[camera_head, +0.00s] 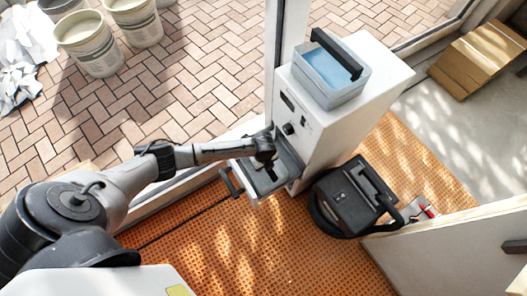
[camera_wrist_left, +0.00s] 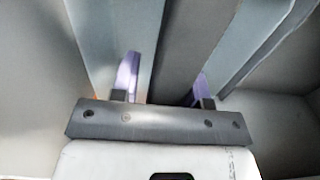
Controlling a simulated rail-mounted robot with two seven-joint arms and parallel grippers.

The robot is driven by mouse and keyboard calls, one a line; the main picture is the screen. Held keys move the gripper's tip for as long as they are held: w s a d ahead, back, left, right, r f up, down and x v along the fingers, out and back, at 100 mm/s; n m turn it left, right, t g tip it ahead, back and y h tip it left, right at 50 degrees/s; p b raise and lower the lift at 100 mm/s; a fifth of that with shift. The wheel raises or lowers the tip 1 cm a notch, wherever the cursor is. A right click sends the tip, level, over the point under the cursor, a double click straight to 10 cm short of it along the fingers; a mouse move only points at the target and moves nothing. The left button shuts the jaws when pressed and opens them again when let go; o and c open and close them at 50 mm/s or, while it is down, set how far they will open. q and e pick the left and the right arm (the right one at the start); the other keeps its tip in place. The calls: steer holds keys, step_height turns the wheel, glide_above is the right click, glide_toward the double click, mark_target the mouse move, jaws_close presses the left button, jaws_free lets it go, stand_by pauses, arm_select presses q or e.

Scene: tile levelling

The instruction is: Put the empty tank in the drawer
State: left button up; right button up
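The white machine (camera_head: 345,115) stands right of centre with its low drawer (camera_head: 239,180) pulled out toward the left. A grey tank (camera_head: 262,183) with a dark handle sits in the drawer; my arm hides part of it. My left gripper (camera_head: 266,160) points down over this tank. In the left wrist view my gripper's two purple-tipped fingers (camera_wrist_left: 165,84) are apart, one on each side of the dark handle (camera_wrist_left: 190,50), with a visible gap at the left finger. Pale tank walls (camera_wrist_left: 112,35) show beside the handle. My right gripper is not in view.
A second tank (camera_head: 350,93) with blue inside and a black handle stands on top of the machine. A black case (camera_head: 352,195) sits on the orange mat (camera_head: 240,250) right of the drawer. Buckets (camera_head: 90,45) stand at the far left. A pale panel (camera_head: 450,250) is at lower right.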

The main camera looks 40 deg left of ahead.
arm_select(q)
steer(key=shift+o, duration=0.6)
steer(key=shift+r, duration=0.1)
